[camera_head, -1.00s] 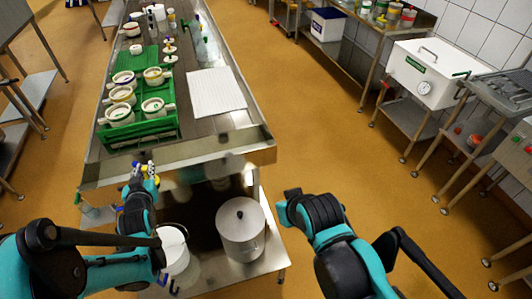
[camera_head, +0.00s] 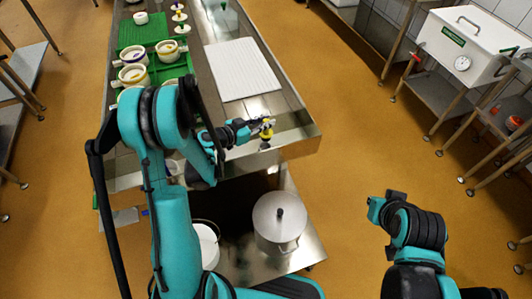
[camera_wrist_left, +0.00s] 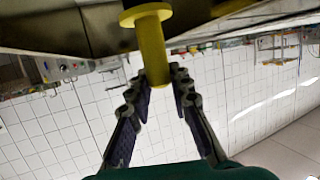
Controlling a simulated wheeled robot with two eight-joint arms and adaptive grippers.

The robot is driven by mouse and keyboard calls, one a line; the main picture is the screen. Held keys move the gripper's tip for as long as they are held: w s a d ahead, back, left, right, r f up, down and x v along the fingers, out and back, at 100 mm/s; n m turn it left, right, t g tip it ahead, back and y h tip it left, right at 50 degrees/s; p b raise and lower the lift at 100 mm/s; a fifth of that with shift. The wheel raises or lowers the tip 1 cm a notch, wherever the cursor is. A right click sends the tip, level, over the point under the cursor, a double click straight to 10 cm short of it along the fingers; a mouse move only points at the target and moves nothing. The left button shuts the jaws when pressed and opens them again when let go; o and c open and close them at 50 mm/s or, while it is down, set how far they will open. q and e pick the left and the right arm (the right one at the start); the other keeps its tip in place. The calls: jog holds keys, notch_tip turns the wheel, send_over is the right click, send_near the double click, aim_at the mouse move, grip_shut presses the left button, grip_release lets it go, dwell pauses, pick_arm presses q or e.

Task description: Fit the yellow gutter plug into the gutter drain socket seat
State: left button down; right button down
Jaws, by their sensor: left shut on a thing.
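My left gripper (camera_head: 262,128) is over the front right end of the steel table. It is shut on the yellow gutter plug (camera_head: 267,133). In the left wrist view the plug (camera_wrist_left: 151,45) is a yellow stem with a wide round flange, held between the two fingertips (camera_wrist_left: 166,80). A small dark part shows just below the plug in the head view; I cannot tell whether it is the drain socket seat or part of the plug. The seat is not clearly seen. My right gripper (camera_head: 382,207) hangs over the floor right of the table, its fingers unclear.
The steel table (camera_head: 295,120) has a raised rim. A white ribbed board (camera_head: 242,70) lies on it behind my left gripper. Cheese moulds (camera_head: 134,75) and a green tray stand at the left. A lidded pot (camera_head: 279,222) sits on the shelf below. Open floor lies to the right.

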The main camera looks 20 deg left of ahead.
aim_at(265, 137)
pick_arm(q)
notch_tip(265, 137, up, 4)
jog(key=s+m+g+h+b, duration=0.1)
jog(key=m+g+h, duration=0.3)
jog(key=f+b, duration=0.1)
jog(key=f, duration=0.2)
jog(key=f+b, duration=0.2)
jog(key=f, duration=0.1)
jog(key=shift+s+d+f, duration=0.1)
jog(key=shift+s+f, duration=0.1)
jog(key=shift+f, duration=0.2)
notch_tip(265, 137, down, 2)
jog(key=shift+s+f+b, duration=0.15)
jog(key=shift+b, duration=0.45)
jog(key=shift+f, duration=0.3)
jog(key=shift+w, duration=0.2)
jog(key=c, duration=1.4)
grip_release()
jog(key=shift+s+r, duration=0.1)
